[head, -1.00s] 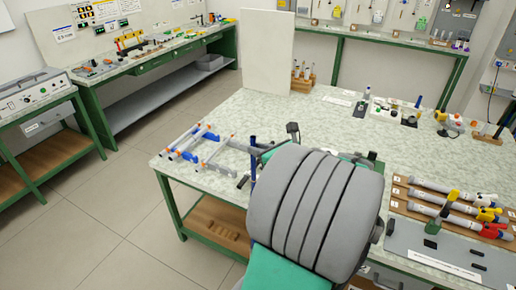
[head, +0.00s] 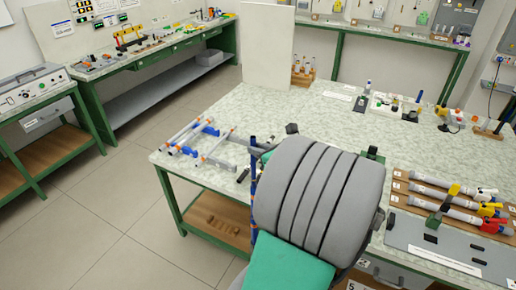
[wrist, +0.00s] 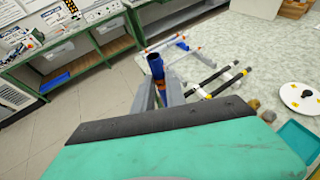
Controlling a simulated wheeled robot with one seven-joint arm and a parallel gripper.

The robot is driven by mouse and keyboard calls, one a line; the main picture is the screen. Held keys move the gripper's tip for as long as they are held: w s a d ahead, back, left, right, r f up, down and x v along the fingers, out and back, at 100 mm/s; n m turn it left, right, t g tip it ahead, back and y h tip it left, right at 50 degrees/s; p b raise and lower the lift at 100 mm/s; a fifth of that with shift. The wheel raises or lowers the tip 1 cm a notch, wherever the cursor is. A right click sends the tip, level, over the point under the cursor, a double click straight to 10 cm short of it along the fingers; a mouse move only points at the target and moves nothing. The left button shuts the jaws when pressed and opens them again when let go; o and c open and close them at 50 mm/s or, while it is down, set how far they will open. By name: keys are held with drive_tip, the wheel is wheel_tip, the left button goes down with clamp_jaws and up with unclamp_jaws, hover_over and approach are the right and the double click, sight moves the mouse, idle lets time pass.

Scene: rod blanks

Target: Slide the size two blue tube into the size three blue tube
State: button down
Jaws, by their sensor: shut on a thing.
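My gripper (wrist: 162,92) is shut on a blue tube (wrist: 155,64), which stands roughly upright between the grey fingers, with its open, dark end up. An orange mark shows on the tube low between the fingers. In the head view the blue tube (head: 254,190) shows as a thin upright strip left of my arm, near the table's front edge; my arm hides the gripper there. I cannot read the tube's size. Blue parts with grey, orange-ended tubes lie in a frame (head: 196,142) on the table's left end. No other blue tube can be clearly identified as size two or three.
The speckled table (head: 290,112) has free room at its middle. A white upright panel (head: 268,45) and a small wooden rack (head: 303,75) stand at the back. Capped grey tubes lie on a wooden board (head: 400,188) at right. A white disc (wrist: 303,97) shows in the wrist view.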

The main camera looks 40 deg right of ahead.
drive_tip(key=shift+f+b, duration=0.7)
drive_tip(key=shift+f, duration=1.2)
drive_tip(key=c, duration=1.3)
unclamp_jaws()
drive_tip(key=v, duration=0.7)
drive_tip(key=shift+s+r+b, duration=0.2)
drive_tip(key=shift+s+b, duration=0.1)
drive_tip(key=shift+s, duration=0.1)
